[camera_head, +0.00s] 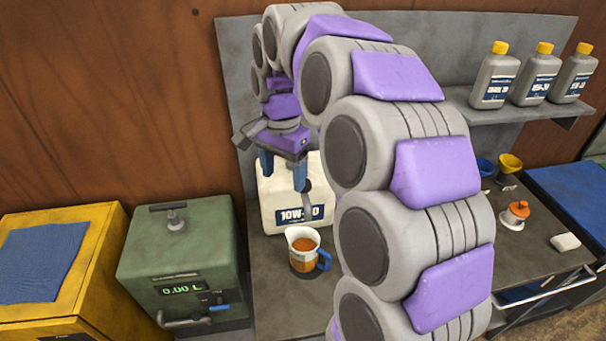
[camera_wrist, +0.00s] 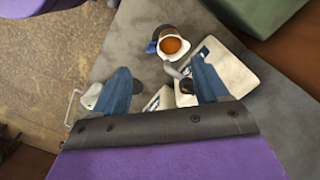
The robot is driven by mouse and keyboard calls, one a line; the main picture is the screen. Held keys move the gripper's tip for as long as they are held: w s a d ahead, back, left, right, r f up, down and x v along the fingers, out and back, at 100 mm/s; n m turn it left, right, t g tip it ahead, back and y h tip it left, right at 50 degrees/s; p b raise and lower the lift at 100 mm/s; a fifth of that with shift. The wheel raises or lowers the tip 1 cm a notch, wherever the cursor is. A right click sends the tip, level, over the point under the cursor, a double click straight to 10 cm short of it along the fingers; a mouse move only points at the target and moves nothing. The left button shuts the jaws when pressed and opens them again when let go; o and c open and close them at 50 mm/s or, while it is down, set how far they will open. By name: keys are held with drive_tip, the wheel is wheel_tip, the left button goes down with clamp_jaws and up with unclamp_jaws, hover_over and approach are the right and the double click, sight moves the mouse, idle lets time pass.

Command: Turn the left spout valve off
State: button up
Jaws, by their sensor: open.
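A white jug labelled 10W-40 (camera_head: 285,205) stands at the back of the bench, partly behind my gripper and arm. It also shows in the wrist view (camera_wrist: 232,72). A small grey spout (camera_wrist: 173,70) shows beside it, near a dark reddish knob (camera_wrist: 187,86); I cannot tell whether the valve is on or off. A measuring cup of orange-brown oil (camera_head: 303,258) with a blue handle stands in front of the jug. My gripper (camera_head: 284,175) is open above the jug, blue fingers pointing down. In the wrist view the spout lies between the fingers (camera_wrist: 160,68).
A green box (camera_head: 180,262) with a 0.00 L display and a blue-handled tap stands left of the bench, beside a yellow cabinet (camera_head: 100,260). Several yellow-capped bottles (camera_head: 496,78) stand on the shelf. An orange-topped item (camera_head: 516,212) stands on the right. My arm hides the bench middle.

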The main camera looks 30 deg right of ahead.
drive_tip(key=w+d+r+m+p, duration=0.2)
drive_tip(key=w+d+m, duration=0.7)
drive_tip(key=w+d, duration=0.15)
wheel_tip(320, 180, down, 17)
drive_tip(key=shift+w+a+f, duration=0.15)
drive_tip(key=shift+f, duration=0.05)
drive_tip(key=shift+c, duration=0.2)
drive_tip(key=c, duration=1)
